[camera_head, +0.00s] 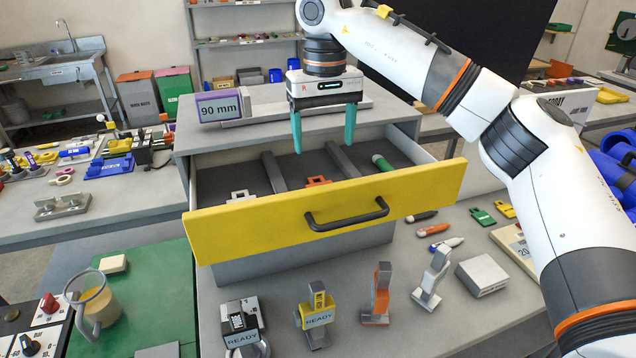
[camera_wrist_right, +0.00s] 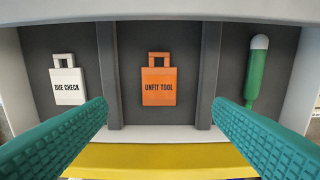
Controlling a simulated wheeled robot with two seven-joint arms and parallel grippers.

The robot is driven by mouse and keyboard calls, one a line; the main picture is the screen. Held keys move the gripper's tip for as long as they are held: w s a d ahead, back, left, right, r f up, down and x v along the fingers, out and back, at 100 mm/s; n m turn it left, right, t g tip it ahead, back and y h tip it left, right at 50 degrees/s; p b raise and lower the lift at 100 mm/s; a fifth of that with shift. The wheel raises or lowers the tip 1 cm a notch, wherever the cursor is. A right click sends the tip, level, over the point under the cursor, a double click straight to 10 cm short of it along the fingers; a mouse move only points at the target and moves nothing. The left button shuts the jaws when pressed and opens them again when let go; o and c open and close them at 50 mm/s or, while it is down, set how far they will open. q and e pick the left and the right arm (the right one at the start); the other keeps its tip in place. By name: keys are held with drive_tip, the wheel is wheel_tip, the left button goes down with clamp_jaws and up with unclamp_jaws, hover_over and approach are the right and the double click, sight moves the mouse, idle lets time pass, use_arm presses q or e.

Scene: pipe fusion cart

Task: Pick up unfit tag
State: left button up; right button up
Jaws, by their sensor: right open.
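The orange unfit tag (camera_wrist_right: 158,86), lettered "UNFIT TOOL", lies flat in the middle compartment of the open drawer. In the head view only part of the tag (camera_head: 318,181) shows above the yellow drawer front. My right gripper (camera_head: 324,147) is open and empty, pointing down above the drawer. In the right wrist view its teal fingers (camera_wrist_right: 160,118) stand apart, one on each side of the tag's compartment, touching nothing that I can see. My left gripper is not in view.
A white "DUE CHECK" tag (camera_wrist_right: 67,84) lies in the left compartment and a green marker (camera_wrist_right: 256,75) in the right one. Grey dividers (camera_head: 342,158) separate them. The yellow drawer front (camera_head: 240,228) has a black handle (camera_head: 347,214). Small stands and tools occupy the bench below.

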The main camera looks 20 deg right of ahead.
sight(325, 182)
drive_tip(key=f, duration=0.1)
drive_tip(key=s+f+p, duration=0.1)
drive_tip(key=f, duration=0.1)
drive_tip(key=shift+s+f, duration=0.15)
drive_tip(key=shift+f, duration=0.5)
drive_tip(key=shift+w+f, duration=0.3)
wheel_tip(325, 182, down, 4)
drive_tip(key=p, duration=0.3)
drive_tip(key=shift+s+f, duration=0.15)
drive_tip(key=shift+f, duration=0.2)
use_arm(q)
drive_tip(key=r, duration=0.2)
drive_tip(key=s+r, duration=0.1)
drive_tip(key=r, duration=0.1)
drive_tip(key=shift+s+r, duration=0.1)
use_arm(e)
drive_tip(key=shift+f, duration=0.1)
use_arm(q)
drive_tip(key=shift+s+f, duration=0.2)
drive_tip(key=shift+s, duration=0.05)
use_arm(e)
drive_tip(key=shift+f, duration=0.1)
drive_tip(key=c, duration=1)
